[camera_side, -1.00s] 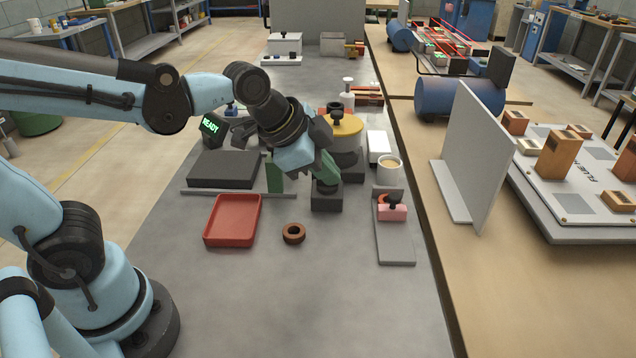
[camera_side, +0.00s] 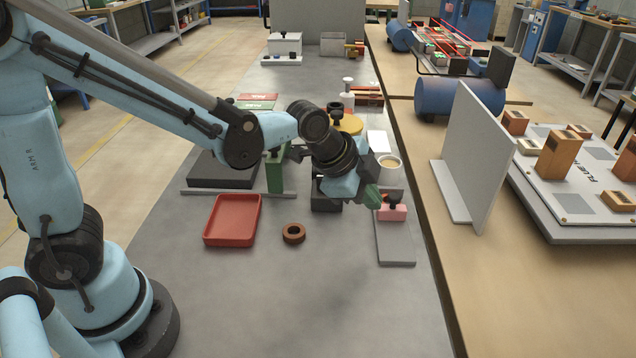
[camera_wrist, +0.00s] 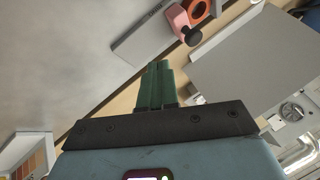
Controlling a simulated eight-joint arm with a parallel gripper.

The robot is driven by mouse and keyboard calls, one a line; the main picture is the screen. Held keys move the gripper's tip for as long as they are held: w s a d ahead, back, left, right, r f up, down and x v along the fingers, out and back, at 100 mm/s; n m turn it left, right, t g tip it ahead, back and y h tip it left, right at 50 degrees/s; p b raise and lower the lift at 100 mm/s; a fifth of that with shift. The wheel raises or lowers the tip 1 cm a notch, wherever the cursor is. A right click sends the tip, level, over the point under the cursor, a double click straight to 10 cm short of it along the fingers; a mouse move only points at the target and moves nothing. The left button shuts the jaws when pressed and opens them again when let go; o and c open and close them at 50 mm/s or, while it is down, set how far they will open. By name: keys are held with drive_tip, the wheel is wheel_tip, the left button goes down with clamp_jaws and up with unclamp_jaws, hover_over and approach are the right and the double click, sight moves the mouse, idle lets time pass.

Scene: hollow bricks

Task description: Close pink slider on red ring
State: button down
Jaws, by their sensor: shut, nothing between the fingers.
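The pink slider (camera_side: 397,214) with its black knob sits on a grey rail plate (camera_side: 396,250) at the right side of the bench. In the wrist view the pink slider (camera_wrist: 178,18) shows at the top, its dark knob (camera_wrist: 191,36) facing the fingers. The red ring (camera_wrist: 201,8) is beside it, orange-red and partly cut off by the frame edge; in the side view my gripper hides it. My gripper (camera_side: 374,199) has green fingers and is beside the slider's knob, apparently just above and left of it. In the wrist view its fingers (camera_wrist: 155,85) are together and empty.
A red tray (camera_side: 232,220) and a brown ring (camera_side: 293,233) lie on the grey bench. A cup (camera_side: 389,166) stands behind the slider. A black block (camera_side: 326,194) is left of my gripper. A grey upright panel (camera_side: 470,150) stands to the right. The front bench is clear.

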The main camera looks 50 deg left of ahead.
sight(391, 199)
drive_tip(key=w+f, duration=0.1)
drive_tip(key=w, duration=0.1)
drive_tip(key=w+f, duration=0.2)
drive_tip(key=shift+w+a+f, duration=0.1)
drive_tip(key=shift+w, duration=0.05)
drive_tip(key=shift+w+a+f, duration=0.1)
drive_tip(key=shift+w+a, duration=0.05)
drive_tip(key=shift+w, duration=0.4)
drive_tip(key=shift+w+a, duration=0.25)
drive_tip(key=shift+w, duration=0.35)
